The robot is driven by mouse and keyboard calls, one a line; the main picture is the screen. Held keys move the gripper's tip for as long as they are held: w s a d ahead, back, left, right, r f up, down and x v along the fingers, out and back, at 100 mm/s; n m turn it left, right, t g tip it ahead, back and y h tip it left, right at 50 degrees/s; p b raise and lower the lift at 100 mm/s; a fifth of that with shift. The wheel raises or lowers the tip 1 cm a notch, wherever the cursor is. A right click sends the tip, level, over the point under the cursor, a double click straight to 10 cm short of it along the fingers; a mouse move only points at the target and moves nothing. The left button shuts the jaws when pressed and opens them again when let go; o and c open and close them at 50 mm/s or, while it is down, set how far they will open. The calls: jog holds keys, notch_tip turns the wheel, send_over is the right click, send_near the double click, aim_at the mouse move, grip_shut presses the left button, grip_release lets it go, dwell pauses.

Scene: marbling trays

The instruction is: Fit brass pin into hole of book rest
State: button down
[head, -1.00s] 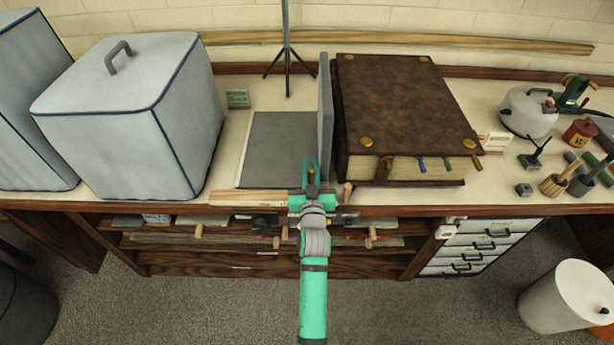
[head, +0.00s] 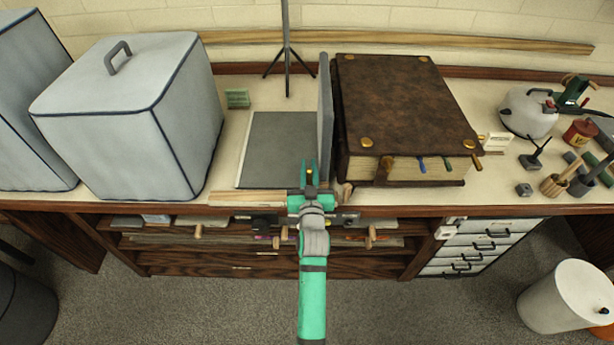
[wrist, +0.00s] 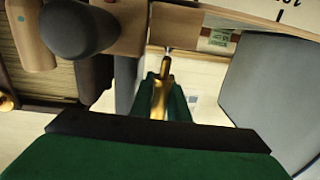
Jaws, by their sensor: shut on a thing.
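My gripper (head: 310,172) is at the front edge of the bench, beside the lower end of an upright grey panel (head: 325,120). Its green fingers are shut on the brass pin (wrist: 160,92), which points away from the palm in the wrist view. The pin's thin tip is close to a wooden block (wrist: 178,25); I cannot tell whether they touch. A flat grey board (head: 275,150) lies left of the panel, and together they look like the book rest. No hole is clearly visible.
A pale wooden strip (head: 245,198) lies along the front edge, left of my gripper. A large grey covered box (head: 135,120) is on the left. A tripod stand (head: 288,60) is behind.

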jog(key=shift+f, duration=0.2)
dwell(0.5)
jog(key=shift+f, duration=1.45)
jog(key=c, duration=1.6)
grip_release()
jog(key=shift+s, duration=0.1)
